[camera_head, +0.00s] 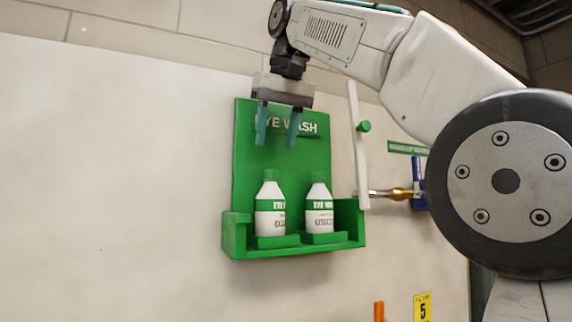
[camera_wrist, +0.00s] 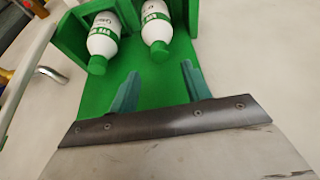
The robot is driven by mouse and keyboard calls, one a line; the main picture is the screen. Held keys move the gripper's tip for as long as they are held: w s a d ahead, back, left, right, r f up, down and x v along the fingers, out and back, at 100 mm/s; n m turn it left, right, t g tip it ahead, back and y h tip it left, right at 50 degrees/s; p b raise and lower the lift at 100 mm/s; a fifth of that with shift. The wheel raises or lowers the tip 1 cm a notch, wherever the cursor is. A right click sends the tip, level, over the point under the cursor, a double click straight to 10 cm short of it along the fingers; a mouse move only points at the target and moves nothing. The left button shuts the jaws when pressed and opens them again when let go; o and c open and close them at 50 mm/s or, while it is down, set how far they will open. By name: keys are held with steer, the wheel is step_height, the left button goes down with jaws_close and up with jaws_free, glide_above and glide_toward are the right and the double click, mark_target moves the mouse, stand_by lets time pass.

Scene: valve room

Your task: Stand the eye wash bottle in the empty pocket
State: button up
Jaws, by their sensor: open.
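Two white eye wash bottles with green caps and green label bands stand upright in the green eye wash holder (camera_head: 247,165) on the wall. The left bottle (camera_head: 270,222) and the right bottle (camera_head: 319,221) each sit behind a low green front lip. In the wrist view the picture is turned over, and both bottles show at the top, one bottle (camera_wrist: 103,41) at left and the other bottle (camera_wrist: 157,32) at right. My gripper (camera_head: 277,138) is open and empty, above the bottles in front of the holder's backboard. I cannot make out an empty pocket; the bottle bases are hidden.
A white upright bar (camera_head: 357,150) with a green knob stands close to the holder's right side. A brass fitting (camera_head: 400,194) and blue part lie further right. A yellow sign (camera_head: 422,307) and an orange item (camera_head: 379,312) are low right. The wall at left is clear.

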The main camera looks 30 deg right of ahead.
steer(key=s+d+f+g, duration=0.1)
steer(key=s+f, duration=0.6)
steer(key=f, duration=0.8)
steer(key=s+d+f+g, duration=0.1)
steer(key=s+f, duration=0.7)
steer(key=f, duration=0.8)
steer(key=s+d+f+g, duration=0.1)
steer(key=s+f, duration=0.7)
steer(key=f, duration=0.8)
steer(key=shift+s+f, duration=0.15)
steer(key=shift+f, duration=0.1)
